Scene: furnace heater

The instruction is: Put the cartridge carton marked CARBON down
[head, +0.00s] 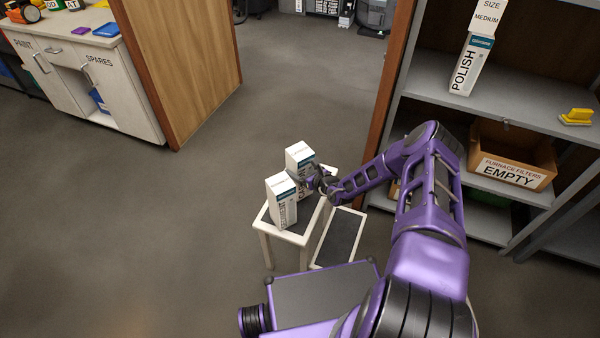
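Two tall white cartons with teal bands are at a small white-framed stand (290,237) with a grey top. The rear carton (299,153) has partly hidden lettering that seems to begin "CA", which fits CARBON. The front carton (281,203) stands upright on the stand, with side lettering too small to read surely. My gripper (312,182) is at the rear carton's right side, its fingers close against it. Whether they are closed on it is unclear. The rear carton is upright. Its base is hidden behind the front carton and gripper, so I cannot tell whether it touches the stand.
A lower step-like surface (341,236) adjoins the stand on the right. Grey shelving (445,90) at the right holds a POLISH carton (470,64) and a box marked EMPTY (511,157). A cabinet (100,80) stands at upper left. The floor left of the stand is clear.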

